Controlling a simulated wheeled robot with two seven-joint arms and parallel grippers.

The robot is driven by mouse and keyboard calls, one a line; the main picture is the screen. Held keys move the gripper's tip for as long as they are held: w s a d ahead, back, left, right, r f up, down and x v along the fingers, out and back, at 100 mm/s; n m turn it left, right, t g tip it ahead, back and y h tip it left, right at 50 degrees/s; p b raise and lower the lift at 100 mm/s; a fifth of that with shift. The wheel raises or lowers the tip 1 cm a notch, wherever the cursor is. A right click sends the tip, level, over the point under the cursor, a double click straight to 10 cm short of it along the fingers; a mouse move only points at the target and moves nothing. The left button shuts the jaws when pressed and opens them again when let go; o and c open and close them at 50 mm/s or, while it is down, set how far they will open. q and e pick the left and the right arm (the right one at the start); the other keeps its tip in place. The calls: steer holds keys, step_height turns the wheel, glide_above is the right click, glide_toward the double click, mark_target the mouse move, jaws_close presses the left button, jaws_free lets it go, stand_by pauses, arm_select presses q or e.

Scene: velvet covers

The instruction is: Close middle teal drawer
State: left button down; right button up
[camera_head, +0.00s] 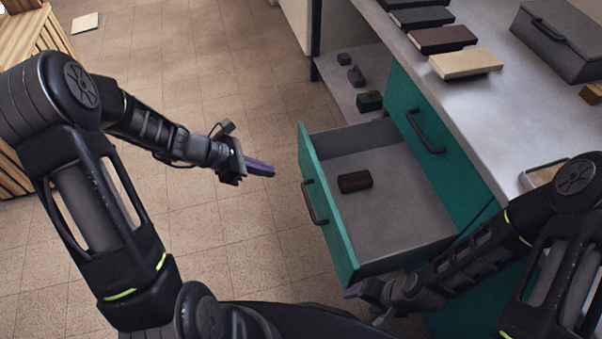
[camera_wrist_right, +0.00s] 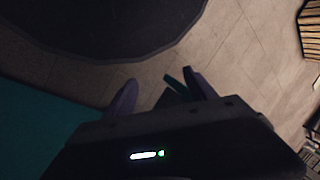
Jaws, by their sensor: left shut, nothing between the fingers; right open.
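The middle teal drawer (camera_head: 334,222) is pulled well out of the teal cabinet in the head view. Its front has a dark bar handle (camera_head: 314,203), and a small dark brown block (camera_head: 355,181) lies inside. My left gripper (camera_head: 260,169) is shut and empty, in the air to the left of the drawer front and apart from it. My right gripper (camera_head: 362,294) is low by the near bottom corner of the drawer, partly hidden by my arm. In the right wrist view its two purple fingers (camera_wrist_right: 163,98) are apart with nothing held between them.
The grey countertop (camera_head: 468,105) carries several dark boxes, a cream box (camera_head: 465,63) and a large grey case (camera_head: 560,38). A closed teal drawer (camera_head: 430,135) sits above the open one. A low shelf (camera_head: 345,82) holds small dark objects.

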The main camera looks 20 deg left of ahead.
mark_target(318, 176)
arm_select(q)
steer(key=shift+w+d+r+b+x, duration=0.15)
steer(key=shift+d+r+b+x, duration=0.25)
steer(key=shift+x, duration=1.75)
steer(key=shift+w+d+r+b+x, duration=0.2)
steer(key=shift+b+x, duration=0.25)
steer(key=shift+x, duration=1.75)
steer(key=shift+w+d+r+b+x, duration=0.15)
steer(key=shift+r+b+x, duration=0.25)
steer(key=shift+x, duration=1.75)
arm_select(e)
steer(key=shift+f, duration=1.35)
